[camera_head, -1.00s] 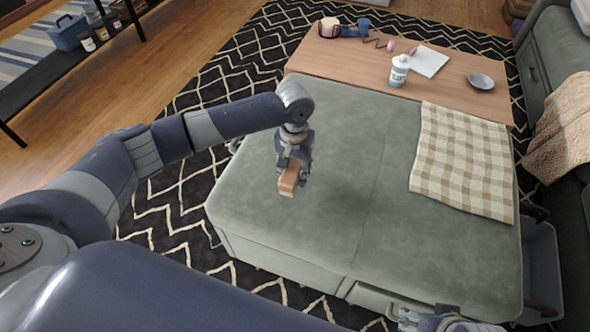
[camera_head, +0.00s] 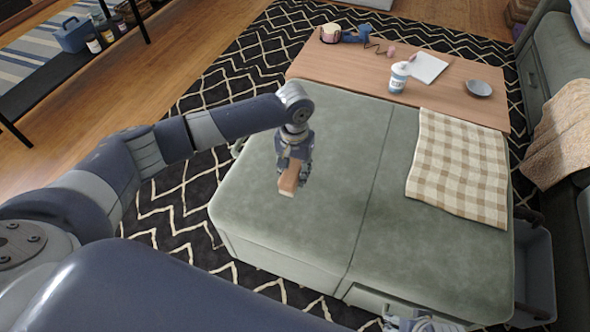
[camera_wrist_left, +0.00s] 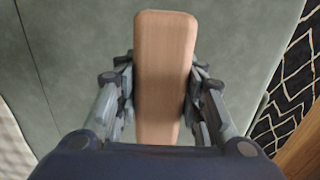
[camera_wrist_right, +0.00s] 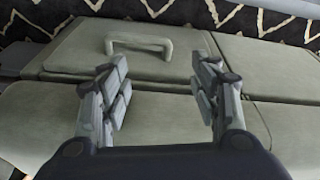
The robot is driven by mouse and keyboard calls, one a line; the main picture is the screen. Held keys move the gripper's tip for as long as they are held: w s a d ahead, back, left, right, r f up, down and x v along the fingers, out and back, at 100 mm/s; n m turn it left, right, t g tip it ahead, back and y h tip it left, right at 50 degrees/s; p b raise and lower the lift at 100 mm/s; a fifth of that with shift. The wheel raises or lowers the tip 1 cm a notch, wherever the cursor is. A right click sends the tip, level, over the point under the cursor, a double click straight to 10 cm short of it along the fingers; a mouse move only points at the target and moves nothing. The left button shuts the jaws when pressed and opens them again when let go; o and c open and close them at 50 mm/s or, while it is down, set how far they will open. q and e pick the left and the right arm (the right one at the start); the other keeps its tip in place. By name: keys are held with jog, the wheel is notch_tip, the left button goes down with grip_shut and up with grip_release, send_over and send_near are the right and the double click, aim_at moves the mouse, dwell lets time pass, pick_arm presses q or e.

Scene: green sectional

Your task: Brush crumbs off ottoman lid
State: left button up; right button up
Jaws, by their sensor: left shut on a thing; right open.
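The green ottoman lid (camera_head: 300,235) spans the middle of the head view, with a seam running across it. My left gripper (camera_head: 291,178) is over the lid's left part, shut on a wooden brush (camera_head: 289,181). In the left wrist view the brush's wooden back (camera_wrist_left: 165,70) lies between the fingers; its bristles are hidden below. I cannot make out crumbs on the lid. My right gripper (camera_wrist_right: 160,95) is open and empty in the right wrist view, facing the ottoman's side with a handle (camera_wrist_right: 140,44). It shows only partly at the head view's bottom edge.
A checked cloth (camera_head: 460,165) lies on the lid's right part. Behind is a wooden tabletop (camera_head: 440,95) with a white cup (camera_head: 399,78), a notepad (camera_head: 429,67) and a small dish (camera_head: 479,88). A grey bin (camera_head: 535,265) stands at the right, beside the sofa.

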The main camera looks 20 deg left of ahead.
pick_arm(q)
jog(key=shift+r+p, duration=0.6)
jog(key=shift+p, duration=0.05)
jog(key=shift+r+p, duration=0.4)
jog(key=shift+p, duration=0.2)
pick_arm(e)
jog(key=s+d+f, duration=0.1)
jog(key=s+f, duration=0.2)
jog(key=f, duration=0.5)
jog(key=shift+f, duration=0.35)
